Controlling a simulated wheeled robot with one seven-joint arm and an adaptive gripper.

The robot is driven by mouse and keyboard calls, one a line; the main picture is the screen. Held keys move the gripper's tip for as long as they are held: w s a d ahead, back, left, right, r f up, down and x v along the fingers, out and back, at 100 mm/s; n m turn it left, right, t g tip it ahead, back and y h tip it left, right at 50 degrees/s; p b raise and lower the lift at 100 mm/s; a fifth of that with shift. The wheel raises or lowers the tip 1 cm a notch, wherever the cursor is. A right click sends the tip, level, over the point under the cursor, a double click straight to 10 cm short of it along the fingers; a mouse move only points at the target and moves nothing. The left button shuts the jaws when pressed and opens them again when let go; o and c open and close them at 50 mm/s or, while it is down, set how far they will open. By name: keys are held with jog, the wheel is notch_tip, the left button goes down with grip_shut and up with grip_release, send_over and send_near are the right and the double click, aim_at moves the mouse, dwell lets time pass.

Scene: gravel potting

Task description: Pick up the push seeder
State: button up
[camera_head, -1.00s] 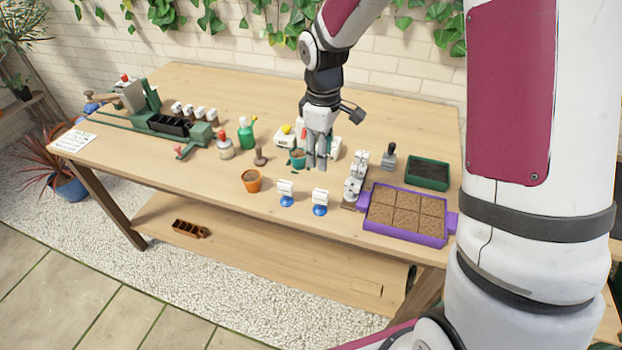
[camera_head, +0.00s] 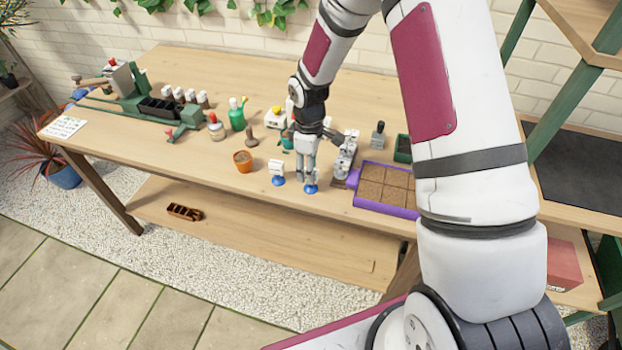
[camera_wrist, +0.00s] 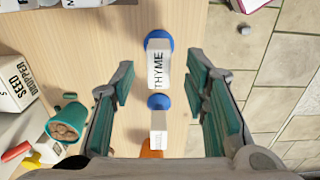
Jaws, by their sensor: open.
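My gripper (camera_head: 306,180) is open and points down over the front of the workbench. Its fingers (camera_wrist: 160,88) show at both sides in the wrist view. Between them, apart from both, is a white label reading THYME (camera_wrist: 158,66) on a blue round base; in the head view its blue base (camera_head: 311,188) shows at the fingertips. A second white-labelled piece (camera_head: 277,168) on a blue base stands to its left and also shows in the wrist view (camera_wrist: 158,102). I cannot tell for sure which object is the push seeder.
An orange pot (camera_head: 243,161) stands left of the labelled pieces. A purple tray (camera_head: 387,209) of soil cells lies to the right. A teal cup (camera_wrist: 67,122) and a SEED DROPPER box (camera_wrist: 16,80) lie beside the left finger. The table's front edge is close.

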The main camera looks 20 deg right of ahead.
jog(key=shift+s+d+f+p, duration=0.15)
jog(key=shift+f+p, duration=0.25)
jog(key=shift+f, duration=1.95)
grip_shut()
